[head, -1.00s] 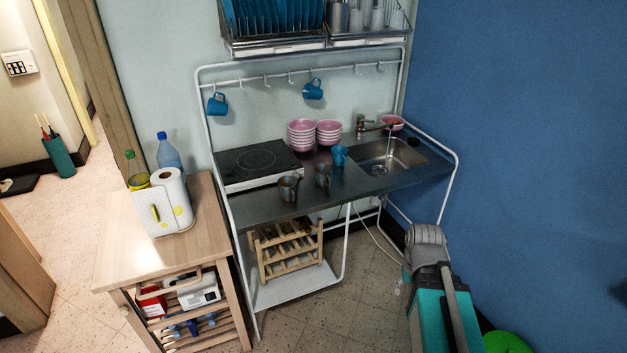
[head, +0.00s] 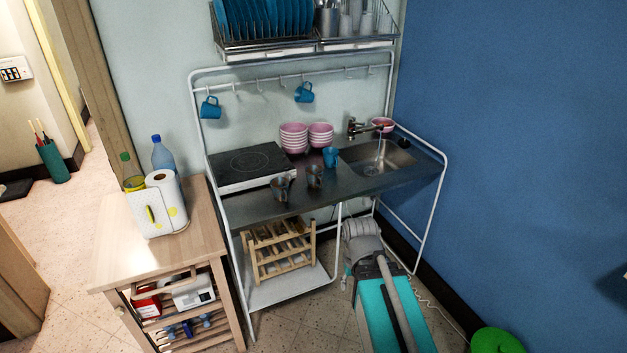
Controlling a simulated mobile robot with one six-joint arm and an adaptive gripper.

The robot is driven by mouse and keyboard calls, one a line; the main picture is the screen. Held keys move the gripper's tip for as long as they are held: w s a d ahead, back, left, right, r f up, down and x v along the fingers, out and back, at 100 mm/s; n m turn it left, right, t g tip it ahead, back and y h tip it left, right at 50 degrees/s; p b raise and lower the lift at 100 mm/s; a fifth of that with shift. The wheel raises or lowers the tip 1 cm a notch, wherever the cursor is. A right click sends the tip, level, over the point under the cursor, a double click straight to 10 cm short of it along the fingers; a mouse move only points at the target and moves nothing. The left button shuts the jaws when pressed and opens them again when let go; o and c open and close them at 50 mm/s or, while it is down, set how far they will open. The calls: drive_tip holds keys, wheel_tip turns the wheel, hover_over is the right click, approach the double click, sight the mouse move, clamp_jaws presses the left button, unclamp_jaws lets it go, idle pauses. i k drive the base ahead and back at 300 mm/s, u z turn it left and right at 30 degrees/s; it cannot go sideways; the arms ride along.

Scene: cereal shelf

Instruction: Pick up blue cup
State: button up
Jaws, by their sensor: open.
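Three blue cups show in the head view. One blue cup (head: 210,109) hangs from a hook at the left end of the rail. A second blue cup (head: 304,93) hangs from a hook further right on the rail. A third blue cup (head: 330,157) stands on the dark metal counter (head: 255,207), just left of the sink and beside the stacked pink bowls. The pictures do not show which cup is meant. My gripper's fingers are not in view, and all three cups are free of it.
Two metal mugs (head: 281,188) stand at the counter front. Pink bowls (head: 293,138), a hob (head: 247,164) and a sink (head: 378,157) surround the counter cup. A dish rack (head: 268,48) hangs above the rail. A wooden cart (head: 115,265) stands left, and a blue wall (head: 510,150) right.

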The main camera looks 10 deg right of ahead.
sight(314, 172)
drive_tip(key=u, duration=0.05)
drive_tip(key=i, duration=1)
drive_tip(key=z, duration=0.05)
